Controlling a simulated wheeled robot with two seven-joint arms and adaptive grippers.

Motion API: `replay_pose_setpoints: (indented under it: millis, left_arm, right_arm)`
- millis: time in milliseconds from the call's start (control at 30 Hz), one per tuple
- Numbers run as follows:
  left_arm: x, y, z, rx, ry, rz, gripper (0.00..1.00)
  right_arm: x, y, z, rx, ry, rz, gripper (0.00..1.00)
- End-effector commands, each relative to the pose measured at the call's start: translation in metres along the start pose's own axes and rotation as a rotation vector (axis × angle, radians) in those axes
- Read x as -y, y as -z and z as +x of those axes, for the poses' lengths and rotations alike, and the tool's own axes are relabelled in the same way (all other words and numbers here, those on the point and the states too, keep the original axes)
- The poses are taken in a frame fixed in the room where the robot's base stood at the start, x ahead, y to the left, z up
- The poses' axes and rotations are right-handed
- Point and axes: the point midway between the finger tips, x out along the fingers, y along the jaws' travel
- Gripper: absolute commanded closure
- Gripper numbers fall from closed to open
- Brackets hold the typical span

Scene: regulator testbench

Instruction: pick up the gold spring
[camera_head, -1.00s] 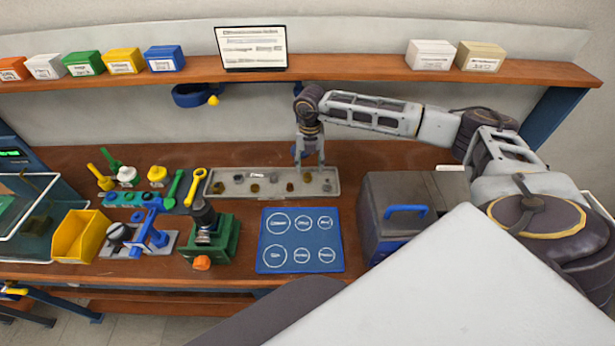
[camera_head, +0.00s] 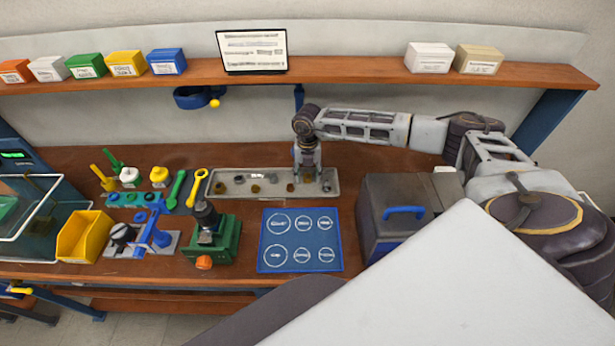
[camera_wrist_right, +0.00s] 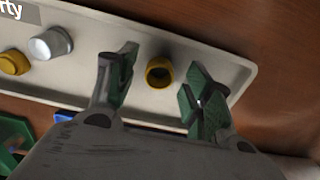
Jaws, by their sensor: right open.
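A small gold ring-shaped part with a dark hollow, seemingly the gold spring (camera_wrist_right: 160,73), stands in the pale parts tray (camera_wrist_right: 225,75). I cannot make out coils on it. My right gripper (camera_wrist_right: 163,60) is open, with its two green-padded fingers on either side of that part and a gap on both sides. In the head view, my right gripper (camera_head: 308,190) points down over the right part of the tray (camera_head: 215,190) and hides the part. My left gripper is not in view.
A silver part (camera_wrist_right: 50,43) and another gold part (camera_wrist_right: 13,62) stand left of the fingers in the wrist view. A blue mat with circles (camera_head: 265,242) lies in front of the tray. A grey case with a blue handle (camera_head: 404,212) stands to the right.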

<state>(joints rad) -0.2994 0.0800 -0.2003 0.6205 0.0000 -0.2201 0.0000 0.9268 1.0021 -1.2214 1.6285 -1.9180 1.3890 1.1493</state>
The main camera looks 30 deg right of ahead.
Motion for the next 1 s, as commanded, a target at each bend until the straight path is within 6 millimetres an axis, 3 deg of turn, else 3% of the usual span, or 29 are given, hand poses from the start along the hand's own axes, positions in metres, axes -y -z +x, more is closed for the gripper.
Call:
replay_pose_setpoints:
  millis: [600, 933, 1000]
  left_arm:
    - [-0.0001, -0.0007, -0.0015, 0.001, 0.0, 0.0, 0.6]
    - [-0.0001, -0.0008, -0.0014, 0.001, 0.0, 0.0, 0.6]
    - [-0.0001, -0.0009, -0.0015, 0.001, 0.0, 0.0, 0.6]
  right_arm:
    - [-0.0006, 0.0002, 0.0086, 0.0, -0.002, -0.001, 0.49]
    - [-0.0005, 0.0002, 0.0085, 0.0, -0.001, -0.001, 0.91]
    - [-0.0006, 0.0001, 0.0084, 0.0, -0.002, 0.0, 0.94]
